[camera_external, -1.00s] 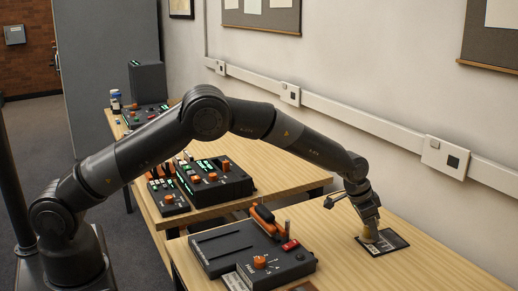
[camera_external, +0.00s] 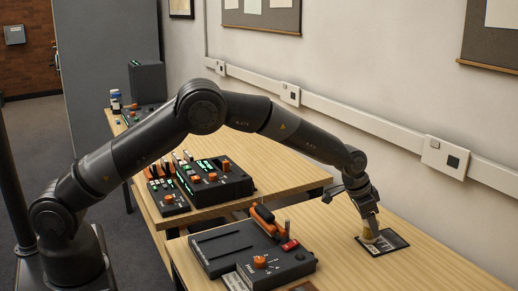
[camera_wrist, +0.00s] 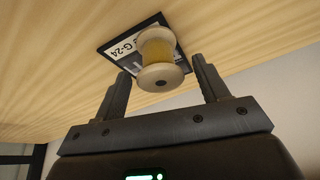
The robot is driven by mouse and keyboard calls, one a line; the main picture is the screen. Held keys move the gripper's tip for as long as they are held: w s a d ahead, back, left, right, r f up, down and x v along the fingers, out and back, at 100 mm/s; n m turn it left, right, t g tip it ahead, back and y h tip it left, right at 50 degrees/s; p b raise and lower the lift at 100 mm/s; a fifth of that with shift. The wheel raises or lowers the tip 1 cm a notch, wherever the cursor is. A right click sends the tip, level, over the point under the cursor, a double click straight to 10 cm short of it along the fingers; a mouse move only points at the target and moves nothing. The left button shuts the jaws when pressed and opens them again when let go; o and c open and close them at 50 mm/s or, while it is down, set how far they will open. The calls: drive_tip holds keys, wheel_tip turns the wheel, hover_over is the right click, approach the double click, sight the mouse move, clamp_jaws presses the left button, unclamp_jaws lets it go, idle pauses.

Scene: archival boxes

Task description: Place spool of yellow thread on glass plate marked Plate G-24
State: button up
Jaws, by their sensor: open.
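The spool of yellow thread (camera_wrist: 158,58) has pale wooden ends and stands on the dark plate marked G-24 (camera_wrist: 113,57) in the wrist view. In the external view the spool (camera_external: 371,237) shows small under my gripper (camera_external: 369,219), on the plate (camera_external: 394,243) near the wall side of the front table. My gripper also shows in the wrist view (camera_wrist: 161,68). It is open, one finger on either side of the spool, with visible gaps. The spool's far end and part of the plate's label are hidden.
A dark control box (camera_external: 222,246) with an orange knob and a red switch stands left on the same table. More control units (camera_external: 222,177) are on the table behind. Bare wood lies around the plate, and the wall is close behind it.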

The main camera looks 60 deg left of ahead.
drive_tip(key=s+a+r, duration=0.3)
drive_tip(key=s+r, duration=0.1)
drive_tip(key=r, duration=0.2)
drive_tip(key=s+a+r+n, duration=0.1)
drive_tip(key=s+a+r, duration=0.15)
drive_tip(key=r, duration=0.45)
drive_tip(key=s+a+r, duration=0.2)
drive_tip(key=s+r, duration=0.2)
drive_tip(key=r, duration=0.2)
drive_tip(key=s+a+r+n, duration=0.1)
drive_tip(key=s+a+r, duration=0.3)
drive_tip(key=s, duration=0.3)
drive_tip(key=s+a+r, duration=0.4)
drive_tip(key=s+r, duration=0.1)
drive_tip(key=s, duration=0.2)
drive_tip(key=s+a+f+n+y, duration=0.1)
drive_tip(key=s+a, duration=0.2)
drive_tip(key=s, duration=1.1)
drive_tip(key=s+a+f+n+t, duration=0.1)
drive_tip(key=s+a, duration=0.3)
drive_tip(key=s, duration=1)
drive_tip(key=shift+f+n+y, duration=0.3)
drive_tip(key=shift+f+y, duration=0.1)
drive_tip(key=shift+f, duration=0.05)
drive_tip(key=shift+a, duration=0.1)
